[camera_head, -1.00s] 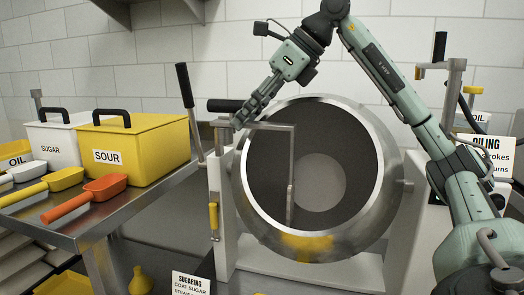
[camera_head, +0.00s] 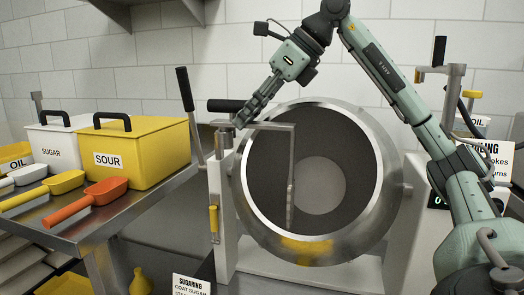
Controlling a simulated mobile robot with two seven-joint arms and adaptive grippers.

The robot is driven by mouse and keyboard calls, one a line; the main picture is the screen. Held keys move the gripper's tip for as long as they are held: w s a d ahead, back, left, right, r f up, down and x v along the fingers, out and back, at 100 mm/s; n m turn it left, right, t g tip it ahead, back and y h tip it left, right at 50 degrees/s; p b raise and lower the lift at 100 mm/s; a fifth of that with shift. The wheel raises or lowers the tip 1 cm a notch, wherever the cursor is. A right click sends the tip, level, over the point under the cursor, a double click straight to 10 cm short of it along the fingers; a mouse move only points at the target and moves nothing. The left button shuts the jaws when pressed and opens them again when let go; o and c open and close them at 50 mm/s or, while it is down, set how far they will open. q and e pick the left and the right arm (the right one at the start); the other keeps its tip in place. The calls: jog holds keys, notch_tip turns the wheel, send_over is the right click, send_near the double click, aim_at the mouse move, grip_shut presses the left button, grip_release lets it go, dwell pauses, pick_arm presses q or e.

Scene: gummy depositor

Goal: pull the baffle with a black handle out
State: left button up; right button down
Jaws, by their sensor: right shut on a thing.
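The baffle (camera_head: 291,180) is a thin grey bent bar. Its top arm runs across the drum's mouth and its long leg hangs down inside the drum (camera_head: 247,215). Its black handle (camera_head: 225,105) points left, at the top of the white post (camera_head: 222,190) left of the drum. My right gripper (camera_head: 240,121) reaches down from the upper right and is shut on the baffle near the handle. The fingers hide part of that spot. The drum is round, steel-rimmed and dark inside. My left gripper is not in view.
A steel table (camera_head: 120,212) at left holds a yellow SOUR bin (camera_head: 150,155), a white SUGAR bin (camera_head: 50,150) and several scoops. A black-handled lever (camera_head: 188,105) stands between table and drum. A lettered OILING sign (camera_head: 490,160) and another upright post (camera_head: 450,95) are at right.

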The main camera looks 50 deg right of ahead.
jog(key=shift+r+p, duration=0.55)
jog(key=shift+r, duration=0.2)
jog(key=shift+r+p, duration=0.5)
jog(key=shift+r, duration=2.9)
